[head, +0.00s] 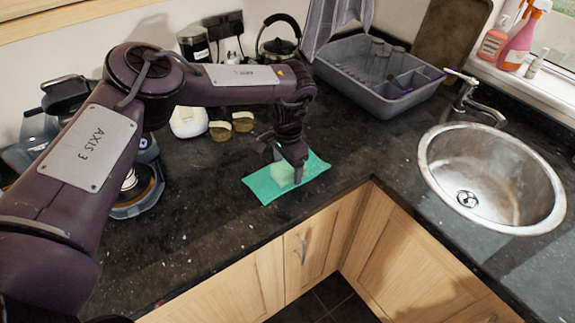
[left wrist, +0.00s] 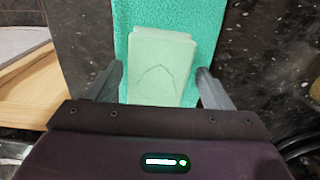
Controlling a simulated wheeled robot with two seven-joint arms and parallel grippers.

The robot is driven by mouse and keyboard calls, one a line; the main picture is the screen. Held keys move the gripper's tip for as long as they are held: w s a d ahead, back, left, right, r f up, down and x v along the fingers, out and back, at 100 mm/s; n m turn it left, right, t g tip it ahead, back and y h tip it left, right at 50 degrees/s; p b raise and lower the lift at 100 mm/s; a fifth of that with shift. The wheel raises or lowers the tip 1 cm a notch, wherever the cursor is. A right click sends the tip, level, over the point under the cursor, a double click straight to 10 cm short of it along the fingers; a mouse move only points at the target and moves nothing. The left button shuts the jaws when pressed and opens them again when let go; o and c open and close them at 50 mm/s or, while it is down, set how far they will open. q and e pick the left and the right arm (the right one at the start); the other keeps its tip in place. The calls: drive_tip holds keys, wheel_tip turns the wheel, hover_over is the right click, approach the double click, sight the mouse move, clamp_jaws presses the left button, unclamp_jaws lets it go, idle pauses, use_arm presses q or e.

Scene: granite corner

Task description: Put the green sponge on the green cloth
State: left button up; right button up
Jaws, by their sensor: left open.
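The light green sponge (head: 281,175) lies on the green cloth (head: 264,189), which is spread on the dark counter near the inner corner. In the left wrist view the sponge (left wrist: 161,68) lies flat on the cloth (left wrist: 124,22), with cloth showing on both sides of it. My left gripper (head: 287,172) is over the cloth at the sponge. In the left wrist view its two fingers (left wrist: 160,85) are apart, one on each side of the sponge, with a gap to it. The sponge's near end is partly hidden by the gripper body. My right gripper is not in view.
A grey dish rack (head: 372,97) stands behind the cloth. A round metal sink (head: 490,205) with a tap (head: 474,95) is at the right. The counter's front edge is close to the cloth.

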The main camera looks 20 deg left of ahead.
sight(288, 165)
use_arm(q)
wheel_tip(288, 165, up, 13)
drive_tip(key=b, duration=0.3)
drive_tip(key=shift+w, duration=0.1)
idle(0.4)
